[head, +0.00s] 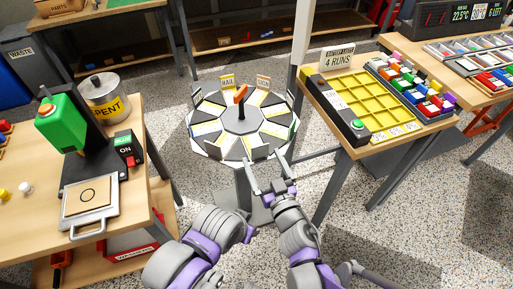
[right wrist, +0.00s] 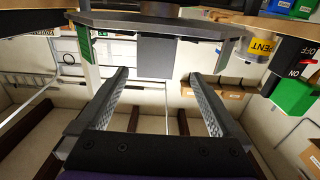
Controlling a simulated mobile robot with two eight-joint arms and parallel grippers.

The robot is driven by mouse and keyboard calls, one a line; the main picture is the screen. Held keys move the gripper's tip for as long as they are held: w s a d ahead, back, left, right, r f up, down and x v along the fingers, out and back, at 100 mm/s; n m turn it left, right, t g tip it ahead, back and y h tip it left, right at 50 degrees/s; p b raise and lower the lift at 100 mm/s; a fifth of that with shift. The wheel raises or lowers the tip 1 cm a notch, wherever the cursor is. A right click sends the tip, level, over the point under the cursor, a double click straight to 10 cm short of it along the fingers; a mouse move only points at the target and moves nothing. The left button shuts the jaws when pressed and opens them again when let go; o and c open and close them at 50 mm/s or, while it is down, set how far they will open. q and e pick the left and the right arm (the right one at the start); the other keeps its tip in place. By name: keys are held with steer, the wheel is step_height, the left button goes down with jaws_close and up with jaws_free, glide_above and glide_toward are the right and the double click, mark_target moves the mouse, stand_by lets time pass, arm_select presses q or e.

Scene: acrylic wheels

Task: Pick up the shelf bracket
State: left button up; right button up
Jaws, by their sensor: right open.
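No part is clearly recognisable as the shelf bracket. A grey plate (head: 261,152) stands at the near rim of the round carousel (head: 216,150). It may be part of the bracket, but I cannot tell. In the right wrist view a grey rectangular plate (right wrist: 155,56) shows at the carousel's edge, just beyond and between the fingertips. My right gripper (head: 267,162) is open and empty at the carousel's near rim, with its fingers pointing toward it. Its two fingers also show in the right wrist view (right wrist: 160,75). My left gripper's fingers are not visible.
The carousel has pale and yellow sectors, upright cards and an orange piece (head: 241,94) at its centre. A left bench holds a green-headed press (head: 62,125) and a SPENT pot (head: 106,100). A right table holds a yellow tray (head: 354,97) and coloured blocks (head: 418,88).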

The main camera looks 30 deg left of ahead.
mark_target(260, 150)
steer(key=x, duration=0.4)
steer(key=shift+w+f, duration=0.2)
steer(key=shift+w, duration=0.25)
steer(key=shift+c, duration=0.2)
jaws_close()
